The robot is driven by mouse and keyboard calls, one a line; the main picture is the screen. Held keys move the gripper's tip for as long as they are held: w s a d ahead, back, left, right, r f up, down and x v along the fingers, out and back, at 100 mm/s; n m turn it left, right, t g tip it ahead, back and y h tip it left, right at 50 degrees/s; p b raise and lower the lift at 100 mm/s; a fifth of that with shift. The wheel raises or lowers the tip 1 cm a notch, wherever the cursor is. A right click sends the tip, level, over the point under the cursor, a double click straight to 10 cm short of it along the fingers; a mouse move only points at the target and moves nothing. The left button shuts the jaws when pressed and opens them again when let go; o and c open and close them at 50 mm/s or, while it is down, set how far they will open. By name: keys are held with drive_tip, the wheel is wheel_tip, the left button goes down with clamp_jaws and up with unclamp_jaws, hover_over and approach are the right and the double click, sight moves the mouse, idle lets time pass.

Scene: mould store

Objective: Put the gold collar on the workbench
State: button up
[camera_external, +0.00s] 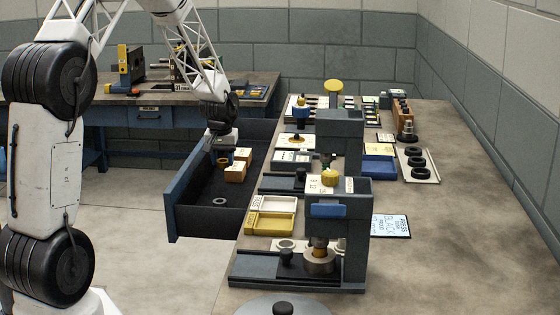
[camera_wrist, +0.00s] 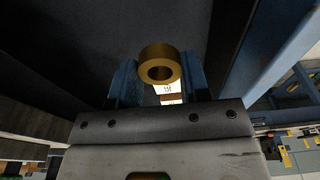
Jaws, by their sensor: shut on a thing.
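The gold collar (camera_wrist: 160,53) is a short, thick ring between my gripper's two blue fingers in the wrist view, its hole facing the camera. My gripper (camera_wrist: 158,80) is shut on it. In the external view my gripper (camera_external: 222,154) points down inside the open dark drawer (camera_external: 195,190), with the collar (camera_external: 223,161) small at its fingertips. I cannot tell whether the collar touches the drawer floor. A workbench (camera_external: 255,80) with a grey top and blue front stands at the back. Another grey-topped bench (camera_external: 470,210) runs along the right.
Two tan blocks (camera_external: 235,174) and a grey ring (camera_external: 219,201) are in the drawer. Blue drawer walls (camera_external: 171,205) surround my gripper. Presses (camera_external: 340,235), trays (camera_external: 270,222) and black rings (camera_external: 416,162) crowd the right bench.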

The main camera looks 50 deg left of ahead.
wheel_tip(320, 180, up, 36)
drive_tip(key=w+d+m, duration=0.3)
drive_tip(key=w+d, duration=0.1)
drive_tip(key=d, duration=0.9)
drive_tip(key=w+d+m+h, duration=0.1)
drive_tip(key=w+d+m, duration=0.2)
drive_tip(key=d, duration=1)
drive_tip(key=w+d+m, duration=0.3)
drive_tip(key=w+d, duration=0.1)
drive_tip(key=d, duration=0.9)
drive_tip(key=s+d+m, duration=0.3)
drive_tip(key=d, duration=1)
drive_tip(key=s+d+m+h, duration=0.1)
drive_tip(key=s+d+m, duration=0.2)
drive_tip(key=d, duration=1)
drive_tip(key=s+d+m, duration=0.3)
drive_tip(key=d, duration=0.9)
wheel_tip(320, 180, down, 18)
drive_tip(key=shift+d+f, duration=0.25)
drive_tip(key=shift+d, duration=0.2)
drive_tip(key=shift+s, duration=0.1)
drive_tip(key=shift+f, duration=3.15)
